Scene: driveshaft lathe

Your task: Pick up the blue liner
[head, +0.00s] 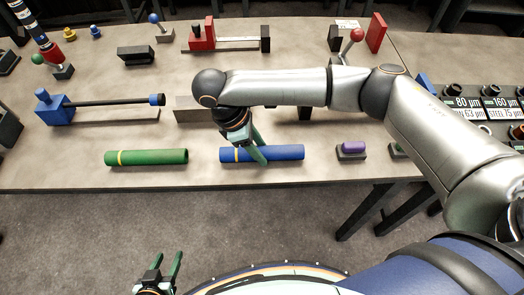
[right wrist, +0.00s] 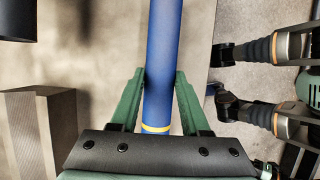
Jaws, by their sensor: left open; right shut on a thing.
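The blue liner (head: 287,153) is a long tube with a yellow band near its left end, at the table's front edge. My right gripper (head: 256,153) reaches down onto it near the banded end and is shut on it. In the right wrist view the liner (right wrist: 162,45) runs between the two green fingers (right wrist: 160,80), its yellow band close to the palm. I cannot tell whether it is clear of the table top. My left gripper (head: 168,265) is open and empty in front of the table, low in the head view.
A green liner (head: 150,158) lies to the left on the table (head: 70,160). A purple piece on a dark block (head: 351,150) stands to the right. A blue block with a black rod (head: 60,108) and a grey block (head: 190,109) stand behind. Labelled trays (head: 470,115) are at far right.

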